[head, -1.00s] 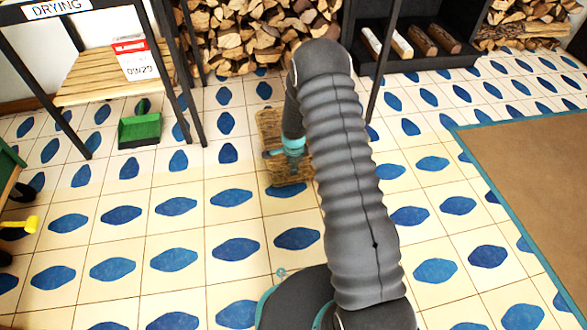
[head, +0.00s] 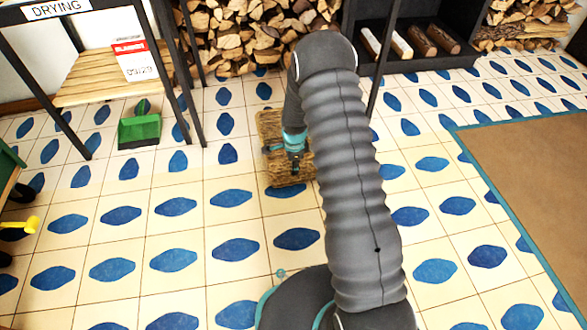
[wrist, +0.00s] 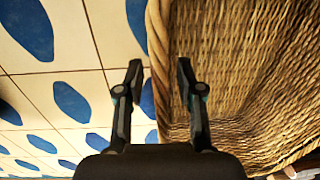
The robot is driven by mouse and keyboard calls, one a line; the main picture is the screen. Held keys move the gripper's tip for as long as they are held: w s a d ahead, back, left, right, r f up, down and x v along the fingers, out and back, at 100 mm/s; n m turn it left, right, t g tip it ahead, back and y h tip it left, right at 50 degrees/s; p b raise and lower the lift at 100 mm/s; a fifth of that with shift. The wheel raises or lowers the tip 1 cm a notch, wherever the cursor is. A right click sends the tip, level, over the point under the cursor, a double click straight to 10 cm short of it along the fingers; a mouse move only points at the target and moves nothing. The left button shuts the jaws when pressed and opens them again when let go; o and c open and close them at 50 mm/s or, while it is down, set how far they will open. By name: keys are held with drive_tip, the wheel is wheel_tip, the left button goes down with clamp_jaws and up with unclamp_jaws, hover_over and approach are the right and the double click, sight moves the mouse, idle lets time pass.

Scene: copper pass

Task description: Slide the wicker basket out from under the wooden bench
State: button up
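The wicker basket (head: 268,128) stands on the tiled floor in front of the log pile, partly hidden behind my arm. In the wrist view its woven wall and rim (wrist: 157,40) fill the right side. My gripper (wrist: 158,75) is open, with one finger on each side of the basket's near rim; a gap shows beside the fingers, and contact cannot be told. In the head view my gripper (head: 296,165) is over the basket's right part. No wooden bench is clearly seen above the basket.
A dark-framed rack with a slatted wooden shelf (head: 100,88) stands at left, with a green dustpan (head: 139,131) beside it. A log pile (head: 250,40) is behind. A brown mat (head: 530,170) lies at right. The tiles in front of the basket are clear.

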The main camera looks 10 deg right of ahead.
wheel_tip(320, 180, up, 9)
drive_tip(key=shift+s+r, duration=0.15)
drive_tip(key=shift+s, duration=0.25)
idle(0.4)
